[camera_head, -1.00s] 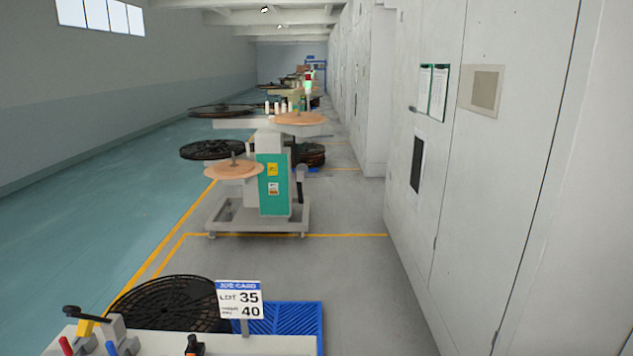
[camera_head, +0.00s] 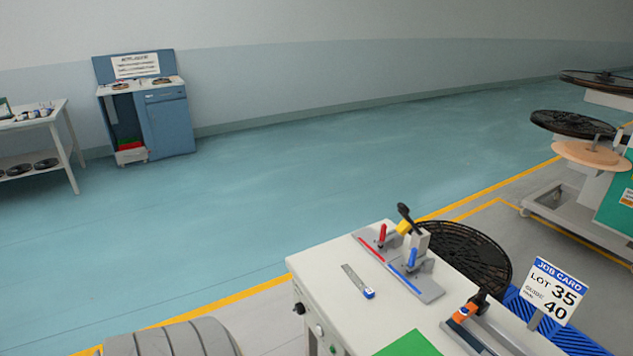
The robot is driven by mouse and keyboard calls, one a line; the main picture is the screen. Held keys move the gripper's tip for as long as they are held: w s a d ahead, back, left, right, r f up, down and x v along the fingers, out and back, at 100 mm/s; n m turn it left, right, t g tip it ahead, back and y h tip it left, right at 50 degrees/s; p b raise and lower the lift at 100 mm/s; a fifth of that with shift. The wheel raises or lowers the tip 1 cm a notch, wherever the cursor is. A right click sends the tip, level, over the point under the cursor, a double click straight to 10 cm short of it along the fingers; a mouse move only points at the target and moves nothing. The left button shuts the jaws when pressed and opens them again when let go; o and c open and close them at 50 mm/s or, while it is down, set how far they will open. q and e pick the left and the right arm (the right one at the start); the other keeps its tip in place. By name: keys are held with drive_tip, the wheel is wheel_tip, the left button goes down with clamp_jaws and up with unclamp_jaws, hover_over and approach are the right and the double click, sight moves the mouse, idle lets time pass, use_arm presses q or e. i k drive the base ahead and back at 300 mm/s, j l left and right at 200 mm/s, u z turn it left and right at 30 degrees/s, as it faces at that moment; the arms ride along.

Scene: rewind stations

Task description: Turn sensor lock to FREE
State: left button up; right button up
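The white rewind station top (camera_head: 330,262) is at the lower middle of the head view. On its far part are a red-handled piece (camera_head: 382,235), a blue-handled piece (camera_head: 412,259) and a yellow block (camera_head: 404,227) with a black lever (camera_head: 405,213) above it. An orange-and-black piece (camera_head: 464,312) sits on a grey rail nearer the right. I cannot tell which of these is the sensor lock, and no FREE marking is readable. Neither of my grippers is in view.
A job card (camera_head: 551,290) reads LOT 35 and 40. A black reel (camera_head: 465,258) and blue pallet (camera_head: 572,341) lie behind the station. A blue cabinet (camera_head: 168,124) and white table (camera_head: 62,117) stand at far left. The teal floor (camera_head: 300,160) between is clear.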

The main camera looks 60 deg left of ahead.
sight(299, 307)
drive_tip(key=u, duration=1.75)
